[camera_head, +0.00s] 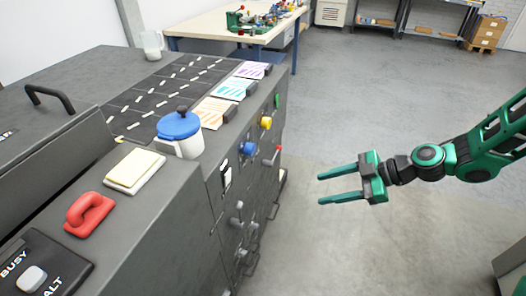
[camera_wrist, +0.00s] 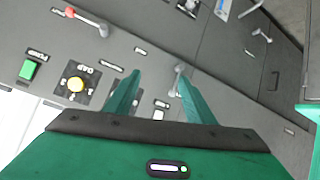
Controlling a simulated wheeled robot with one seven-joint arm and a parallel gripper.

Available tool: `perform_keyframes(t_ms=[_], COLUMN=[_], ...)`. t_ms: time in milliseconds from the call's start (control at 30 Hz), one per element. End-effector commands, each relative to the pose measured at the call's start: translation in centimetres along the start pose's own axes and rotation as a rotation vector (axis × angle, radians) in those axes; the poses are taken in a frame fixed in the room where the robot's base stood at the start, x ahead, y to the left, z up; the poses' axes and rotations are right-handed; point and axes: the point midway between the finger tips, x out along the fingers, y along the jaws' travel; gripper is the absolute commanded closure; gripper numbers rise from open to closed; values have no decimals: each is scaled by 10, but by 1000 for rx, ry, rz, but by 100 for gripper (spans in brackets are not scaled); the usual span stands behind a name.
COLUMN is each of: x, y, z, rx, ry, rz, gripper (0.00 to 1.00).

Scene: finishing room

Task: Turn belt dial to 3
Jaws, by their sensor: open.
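The grey machine's front panel (camera_head: 228,190) carries a yellow knob (camera_head: 266,122), a blue knob (camera_head: 247,149) and grey levers. In the wrist view the yellow knob (camera_wrist: 75,84) sits on a dark marked plate at left, left of my fingers. My gripper (camera_head: 320,189) is open and empty, right of the panel and apart from it, fingers pointing toward it. In the wrist view its fingers (camera_wrist: 157,85) stand apart, hiding part of the panel.
A red-tipped lever (camera_head: 277,152) and a green button (camera_head: 277,101) are also on the panel. On the machine top are a blue-lidded jar (camera_head: 180,136), a red handle (camera_head: 88,213) and a pale pad (camera_head: 134,171). Open floor (camera_head: 350,120) lies around my gripper.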

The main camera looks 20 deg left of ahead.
Motion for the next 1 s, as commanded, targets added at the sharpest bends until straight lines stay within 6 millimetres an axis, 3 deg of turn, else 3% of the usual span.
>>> perform_keyframes(t_ms=[100,333,667,1000], x=[33,62,70,112], y=[13,42,62,74], z=[-26,-68,-86,-113], rx=[-138,-325,-400,-403], ry=[167,395,479,480], rz=[60,258,400,398], gripper=[50,50,50,50])
